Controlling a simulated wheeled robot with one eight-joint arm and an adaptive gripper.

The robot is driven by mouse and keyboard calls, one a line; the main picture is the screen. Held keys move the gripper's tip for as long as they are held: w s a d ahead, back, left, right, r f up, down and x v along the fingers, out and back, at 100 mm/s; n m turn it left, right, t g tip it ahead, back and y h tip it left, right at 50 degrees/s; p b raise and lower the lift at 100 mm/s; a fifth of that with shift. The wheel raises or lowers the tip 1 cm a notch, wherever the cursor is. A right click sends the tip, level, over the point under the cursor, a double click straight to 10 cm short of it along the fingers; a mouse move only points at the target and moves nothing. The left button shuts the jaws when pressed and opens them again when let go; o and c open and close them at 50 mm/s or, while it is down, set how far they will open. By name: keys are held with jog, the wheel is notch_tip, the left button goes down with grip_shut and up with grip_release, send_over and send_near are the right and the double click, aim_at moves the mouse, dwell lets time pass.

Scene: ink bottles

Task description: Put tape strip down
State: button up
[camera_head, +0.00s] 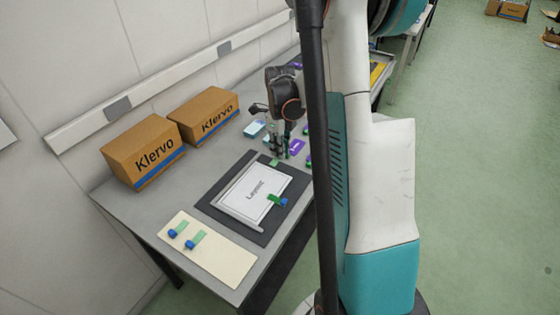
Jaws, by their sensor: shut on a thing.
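My gripper (281,153) is low over the far edge of the dark mat (212,201), shut on what looks like a green tape strip (274,162) at its fingertips. The strip is small here, and I cannot tell whether it touches the surface. A white "Layout" sheet (242,194) lies on the mat.
Two brown "Klervo" boxes, a near one (142,152) and a far one (205,115), stand along the wall side of the grey table (129,207). Small purple (296,146) and light blue (254,129) items lie near my gripper. My own body hides the table's right part.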

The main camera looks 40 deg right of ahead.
aim_at(280, 166)
jog(key=shift+f+b, duration=0.7)
jog(key=shift+f, duration=1.5)
jog(key=shift+f, duration=0.15)
jog(key=o, duration=0.7)
notch_tip(280, 166, up, 12)
jog(key=p, duration=0.3)
jog(key=shift+r+p, duration=0.2)
jog(key=shift+p, duration=0.15)
